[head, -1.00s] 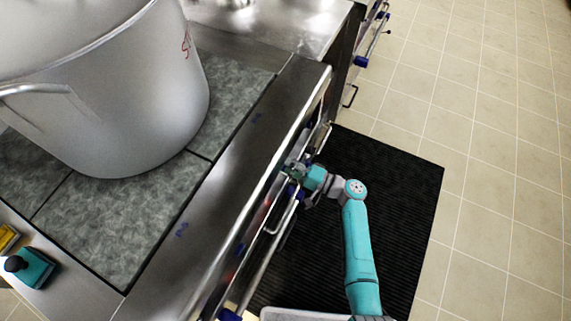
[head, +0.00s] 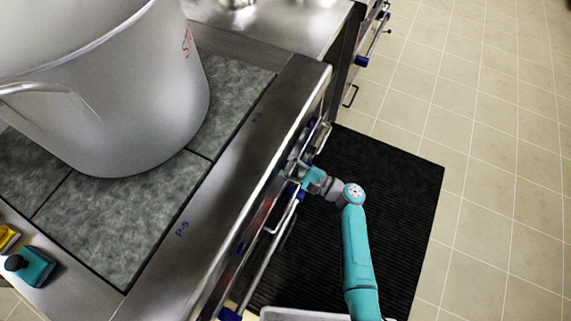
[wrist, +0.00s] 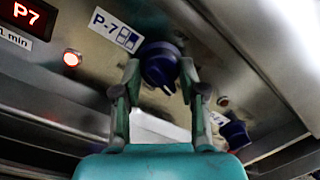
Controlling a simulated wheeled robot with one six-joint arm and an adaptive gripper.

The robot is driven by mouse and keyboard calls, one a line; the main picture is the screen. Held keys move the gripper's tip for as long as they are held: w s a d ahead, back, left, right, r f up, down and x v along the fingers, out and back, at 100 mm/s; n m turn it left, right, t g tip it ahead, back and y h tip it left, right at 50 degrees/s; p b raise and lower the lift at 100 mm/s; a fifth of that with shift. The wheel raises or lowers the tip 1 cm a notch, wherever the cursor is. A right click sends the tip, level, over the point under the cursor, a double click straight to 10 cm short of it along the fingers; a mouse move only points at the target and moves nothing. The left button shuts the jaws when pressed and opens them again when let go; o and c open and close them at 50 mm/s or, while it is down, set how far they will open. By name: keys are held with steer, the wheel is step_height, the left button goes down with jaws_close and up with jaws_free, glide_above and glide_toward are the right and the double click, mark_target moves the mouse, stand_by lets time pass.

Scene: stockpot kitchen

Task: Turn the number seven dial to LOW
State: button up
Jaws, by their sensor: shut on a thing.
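The number seven dial (wrist: 159,62) is a dark blue round knob on the steel panel, below and right of the P-7 label (wrist: 114,29) in the wrist view. A small white mark shows on its lower edge. My gripper (wrist: 160,76) has one finger on each side of the dial and is shut on it. In the head view my gripper (head: 299,172) is at the stove's front panel, where the dial itself is hard to make out. I cannot read a LOW marking in either view.
Another blue knob (wrist: 236,133) is at lower right. A steel rail (head: 268,250) runs along the front. A large stockpot (head: 110,90) stands on the cooktop.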

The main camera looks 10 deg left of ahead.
steer(key=shift+f+m, duration=0.1)
steer(key=shift+m, duration=0.3)
steer(key=o, duration=1.1)
steer(key=shift+o, duration=0.2)
steer(key=r+v, duration=0.1)
steer(key=v, duration=1.1)
steer(key=shift+f, duration=0.4)
